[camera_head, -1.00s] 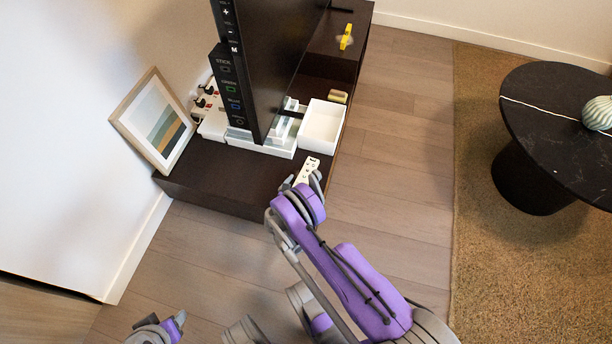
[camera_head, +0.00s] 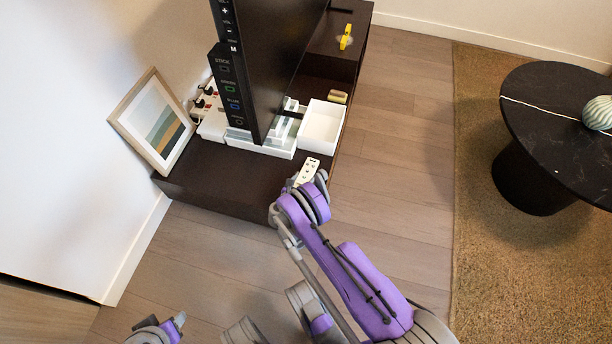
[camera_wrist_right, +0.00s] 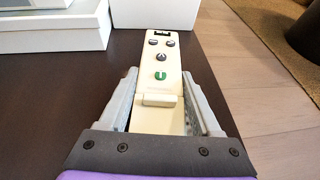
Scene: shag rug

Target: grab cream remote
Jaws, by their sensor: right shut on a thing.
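The cream remote (camera_head: 308,170) is a slim bar with dark round buttons and one green button. It is at the front right end of the dark TV bench. My right gripper (camera_head: 298,183) is shut on it. In the right wrist view the remote (camera_wrist_right: 166,70) lies lengthwise between the two grey fingers (camera_wrist_right: 162,108), its far end pointing away from me. Whether it touches the bench top is hard to tell. My left gripper (camera_head: 172,328) is at the bottom left of the head view, away from the bench; its fingers are too small to read.
The dark bench (camera_head: 215,180) holds a white open box (camera_head: 322,125), a black screen (camera_head: 262,60), a framed picture (camera_head: 155,122), a power strip (camera_head: 205,103) and a yellow item (camera_head: 346,37). A black round table (camera_head: 560,110) stands right. Wood floor (camera_head: 400,180) is clear between.

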